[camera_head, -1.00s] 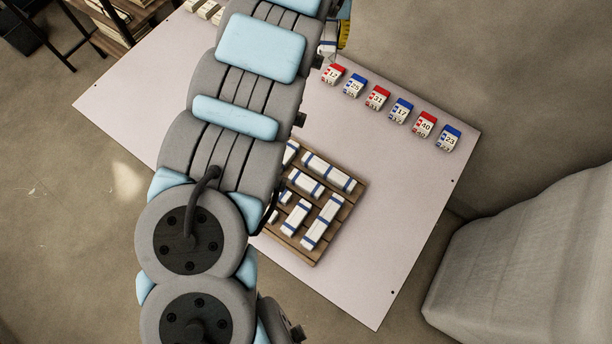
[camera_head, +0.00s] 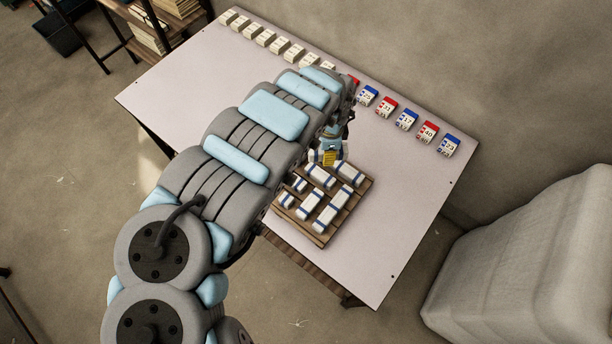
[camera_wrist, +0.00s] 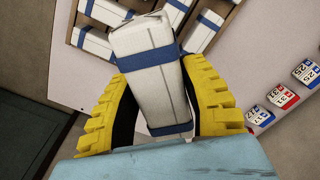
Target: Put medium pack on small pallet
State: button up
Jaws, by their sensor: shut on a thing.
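My gripper (camera_head: 329,157) is beside the upper edge of the small wooden pallet (camera_head: 322,242) in the head view. In the wrist view, its yellow fingers (camera_wrist: 165,108) are shut on a white pack with blue bands (camera_wrist: 147,84). The pack's far end overlaps the pallet in that view; its height above the pallet and any contact are unclear. The pallet carries several white packs with blue bands, including a long one (camera_head: 333,208) and a shorter one (camera_head: 310,203). My arm covers part of the table left of the pallet.
The pale table (camera_head: 400,225) has clear room right of the pallet. Red and blue numbered boxes (camera_head: 406,119) stand along its back right edge, and white boxes (camera_head: 265,38) along its back left. A covered grey block (camera_head: 540,250) stands beyond the table at right.

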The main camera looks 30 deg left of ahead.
jog(key=s+a+f+m, duration=0.3)
jog(key=s, duration=0.1)
jog(key=s+a+f+m, duration=0.2)
jog(key=s+a+f, duration=0.1)
jog(key=s, duration=0.2)
jog(key=s+a+f+m+b, duration=0.1)
jog(key=s+a+f+m, duration=0.1)
jog(key=s, duration=0.3)
jog(key=shift+a+f+m, duration=0.4)
jog(key=shift+f+m, duration=0.25)
jog(key=shift+m, duration=0.15)
jog(key=w+a+f+b, duration=0.1)
jog(key=a+f+b, duration=0.1)
jog(key=a, duration=0.1)
jog(key=w+a+f+b, duration=0.1)
jog(key=a+f+b, duration=0.1)
jog(key=w+a+f+b, duration=0.1)
jog(key=a+f+b, duration=0.1)
jog(key=a+b, duration=0.1)
jog(key=shift+w+a+f, duration=0.1)
jog(key=shift+a+f, duration=0.2)
jog(key=shift+a, duration=0.05)
jog(key=shift+w+a+f, duration=0.2)
jog(key=shift+a+f, duration=0.25)
jog(key=shift+f, duration=0.15)
jog(key=shift+a+f+b, duration=0.15)
jog(key=shift+f+b, duration=0.15)
jog(key=shift+f, duration=0.55)
jog(key=shift+s+f, duration=0.1)
jog(key=shift+f, duration=0.5)
